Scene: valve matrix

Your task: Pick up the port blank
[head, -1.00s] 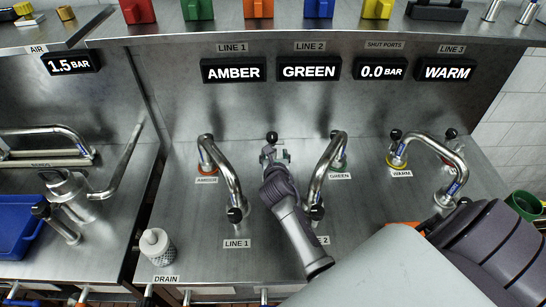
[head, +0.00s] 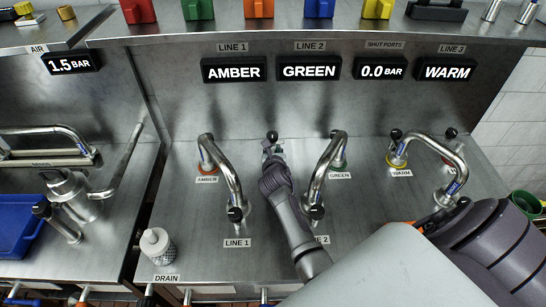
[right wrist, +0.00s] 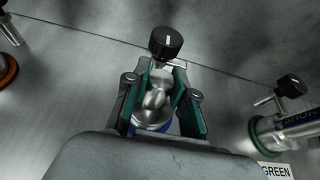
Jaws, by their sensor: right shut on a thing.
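My right gripper (head: 272,151) reaches to the back of the steel worktop, between the AMBER and GREEN pipe ends. In the right wrist view its two teal-padded fingers (right wrist: 161,95) are shut on a shiny rounded metal piece, which I take for the port blank (right wrist: 154,99). A blue ring (right wrist: 152,127) shows just below this piece. A black knob with a white mark (right wrist: 166,43) stands just beyond the fingertips; it also shows in the head view (head: 272,136). In the head view my gripper hides the blank. My left gripper is not in view.
Curved steel pipes stand close on both sides: the LINE 1 pipe (head: 226,175) and the LINE 2 pipe (head: 323,172). The WARM pipe (head: 440,151) is further right. A white ribbed container (head: 157,246) stands at the front left. The panel with displays rises behind.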

